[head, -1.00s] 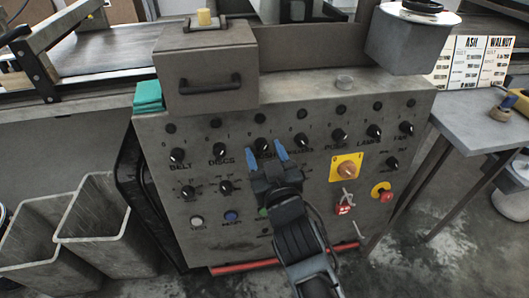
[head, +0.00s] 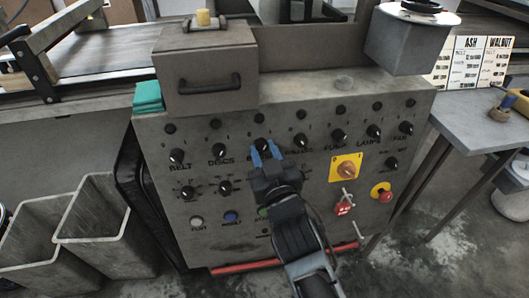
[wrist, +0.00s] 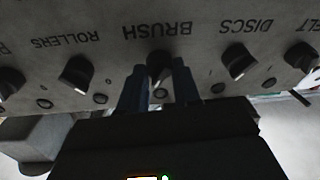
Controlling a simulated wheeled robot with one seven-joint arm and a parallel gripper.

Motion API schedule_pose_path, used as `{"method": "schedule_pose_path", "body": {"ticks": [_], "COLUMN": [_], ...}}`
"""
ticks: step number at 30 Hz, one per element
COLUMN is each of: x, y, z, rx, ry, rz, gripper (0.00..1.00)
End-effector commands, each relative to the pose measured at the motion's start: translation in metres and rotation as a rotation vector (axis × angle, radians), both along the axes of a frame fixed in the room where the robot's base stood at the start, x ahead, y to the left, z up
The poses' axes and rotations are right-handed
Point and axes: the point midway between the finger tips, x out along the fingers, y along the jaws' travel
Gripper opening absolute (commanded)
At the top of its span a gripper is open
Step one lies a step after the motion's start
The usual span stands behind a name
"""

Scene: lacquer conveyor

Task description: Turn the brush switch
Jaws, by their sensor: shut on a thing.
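The brush switch (head: 262,145) is a black knob in the upper row of the grey control panel (head: 310,180). My gripper (head: 266,152) reaches up to it from below, and its two blue fingers are closed around the knob. In the wrist view the picture is upside down: the brush knob (wrist: 159,66) sits between the fingertips of my gripper (wrist: 159,78), under the label BRUSH. In the head view my gripper partly covers that label. The knob's exact pointer angle is hard to read.
The discs knob (head: 219,151) and the rollers knob (wrist: 76,72) flank the brush switch closely. A yellow-plated switch (head: 347,168), a red padlock tag (head: 343,208) and a red stop button (head: 382,192) are on the right. A box with a handle (head: 205,75) juts out above.

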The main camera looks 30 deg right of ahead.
Motion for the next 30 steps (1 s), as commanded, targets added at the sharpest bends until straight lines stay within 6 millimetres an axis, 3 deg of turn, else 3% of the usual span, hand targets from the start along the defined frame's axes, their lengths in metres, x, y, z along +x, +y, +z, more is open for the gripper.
{"method": "schedule_pose_path", "body": {"ticks": [11, 30], "x": [0.0002, 0.0002], "y": [0.0013, 0.0011], "z": [0.0023, 0.0082], "rx": [-0.078, -0.599], "ry": [0.025, 0.194], "rz": [0.019, 0.12], "gripper": [0.02, 0.02]}}
